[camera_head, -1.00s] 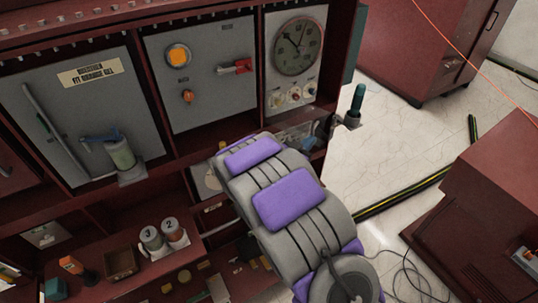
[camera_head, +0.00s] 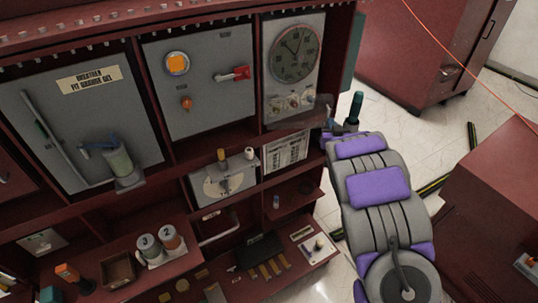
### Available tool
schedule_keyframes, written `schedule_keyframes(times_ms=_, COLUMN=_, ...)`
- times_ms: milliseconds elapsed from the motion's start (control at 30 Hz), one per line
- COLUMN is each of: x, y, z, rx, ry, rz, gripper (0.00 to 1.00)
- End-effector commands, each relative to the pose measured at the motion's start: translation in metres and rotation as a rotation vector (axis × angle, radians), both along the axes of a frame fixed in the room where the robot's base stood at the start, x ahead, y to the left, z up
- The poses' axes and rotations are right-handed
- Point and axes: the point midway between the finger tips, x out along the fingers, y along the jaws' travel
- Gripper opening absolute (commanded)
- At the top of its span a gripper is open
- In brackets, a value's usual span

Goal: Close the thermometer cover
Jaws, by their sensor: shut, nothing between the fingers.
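A round dial gauge (camera_head: 294,54), which looks like the thermometer, sits on the grey upper right panel, with several small knobs (camera_head: 292,102) below it. A greyish, see-through flap (camera_head: 302,117) juts out at the panel's lower edge. It may be the open cover, but its outline is unclear. My gripper (camera_head: 326,122) is at the far end of my grey and purple arm, by the flap's right end. It is shut and holds nothing. It is small and partly hidden by the arm, so I cannot tell whether it touches the flap.
A dark green upright handle (camera_head: 354,108) shows just behind my arm's far end. A red box (camera_head: 490,190) stands at right. Pale floor lies between.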

Motion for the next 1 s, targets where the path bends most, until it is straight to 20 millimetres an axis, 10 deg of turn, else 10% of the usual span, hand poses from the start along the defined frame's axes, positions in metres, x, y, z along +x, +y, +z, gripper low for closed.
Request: schedule_keyframes(times_ms=1000, x=0.115, y=-0.008, z=0.0, rx=0.0, ry=0.001, rz=0.105, gripper=0.0)
